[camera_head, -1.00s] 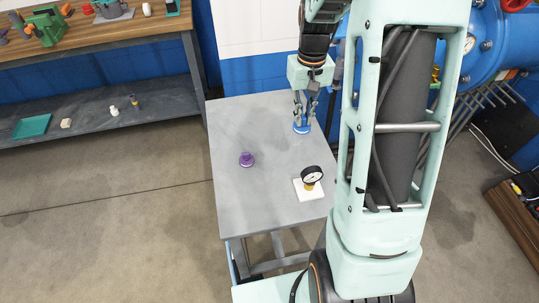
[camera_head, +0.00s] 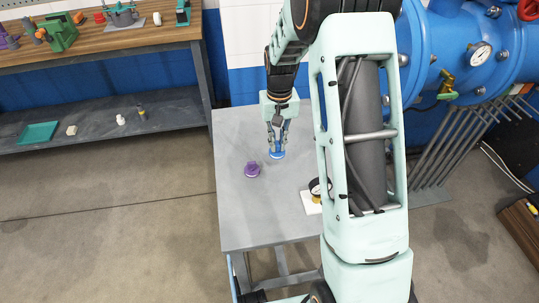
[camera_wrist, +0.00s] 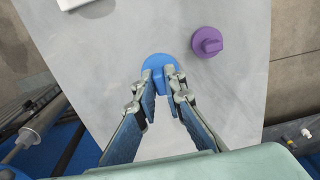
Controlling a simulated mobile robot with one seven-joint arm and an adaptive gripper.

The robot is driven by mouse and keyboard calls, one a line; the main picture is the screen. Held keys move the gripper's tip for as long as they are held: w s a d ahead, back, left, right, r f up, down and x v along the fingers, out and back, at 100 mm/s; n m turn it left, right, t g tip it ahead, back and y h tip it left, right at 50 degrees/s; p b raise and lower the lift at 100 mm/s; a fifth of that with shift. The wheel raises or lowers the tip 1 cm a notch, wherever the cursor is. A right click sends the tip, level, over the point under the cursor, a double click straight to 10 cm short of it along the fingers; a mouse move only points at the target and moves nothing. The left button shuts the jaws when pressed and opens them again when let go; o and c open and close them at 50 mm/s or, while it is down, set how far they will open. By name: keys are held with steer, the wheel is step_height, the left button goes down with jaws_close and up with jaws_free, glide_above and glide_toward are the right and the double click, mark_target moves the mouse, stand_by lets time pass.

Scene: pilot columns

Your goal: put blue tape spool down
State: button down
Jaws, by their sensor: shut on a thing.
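The blue tape spool (camera_head: 277,155) is between the fingertips of my gripper (camera_head: 277,146), over the grey table (camera_head: 240,210). In the wrist view the spool (camera_wrist: 158,65) shows as a blue disc with a raised middle part, and my gripper (camera_wrist: 164,88) is shut on that part. The spool is at or just above the tabletop; I cannot tell whether it touches. A purple knobbed piece (camera_head: 252,169) stands on the table, left of the spool and nearer the front; in the wrist view it (camera_wrist: 207,42) is to the right, apart from the spool.
A round gauge on a white block (camera_head: 312,202) stands at the table's right, partly hidden by my arm. The table's front and left are clear. A workbench (camera_head: 100,50) with tools stands at the left. Blue pipework (camera_head: 450,55) is at the right.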

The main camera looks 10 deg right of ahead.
steer(key=a+f, duration=0.1)
steer(key=w+a+f, duration=0.1)
steer(key=shift+f, duration=0.35)
steer(key=shift+w+a+f, duration=0.15)
steer(key=shift+f, duration=1.55)
steer(key=shift+f+b, duration=0.1)
steer(key=shift+b, duration=0.25)
steer(key=c, duration=2)
jaws_free()
step_height(320, 180, up, 12)
steer(key=shift+r+p, duration=0.15)
steer(key=shift+p, duration=0.6)
